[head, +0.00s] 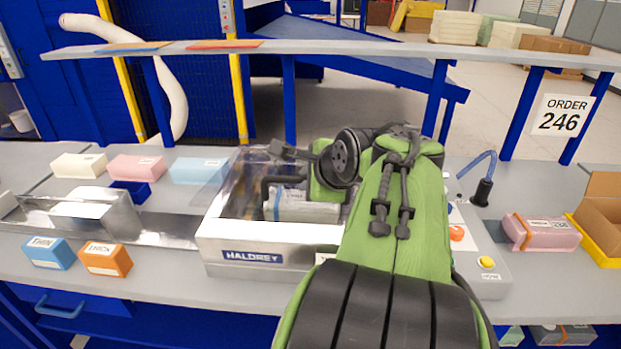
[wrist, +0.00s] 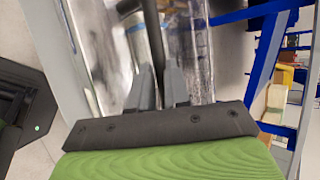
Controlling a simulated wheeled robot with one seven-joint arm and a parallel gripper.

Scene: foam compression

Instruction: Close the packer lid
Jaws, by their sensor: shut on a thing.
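The packer (head: 255,256) is a white box marked HALDREY on the bench. Its clear lid (head: 226,183) shows as a see-through panel on the left side of the machine, and my arm hides much of the right side. A wrapped pale block (head: 300,208) shows inside. My gripper (head: 284,152) is over the packer. In the wrist view my gripper (wrist: 160,85) has its two grey fingers shut around a dark bar (wrist: 151,40), which looks like the lid handle. How far the lid stands open is hard to tell.
A control panel with an orange button (head: 457,233) is right of the packer. Blue (head: 48,254) and orange (head: 106,261) blocks sit at front left; a pink strapped block (head: 541,233) and yellow tray (head: 598,242) are at right. A shelf (head: 330,50) crosses above the bench.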

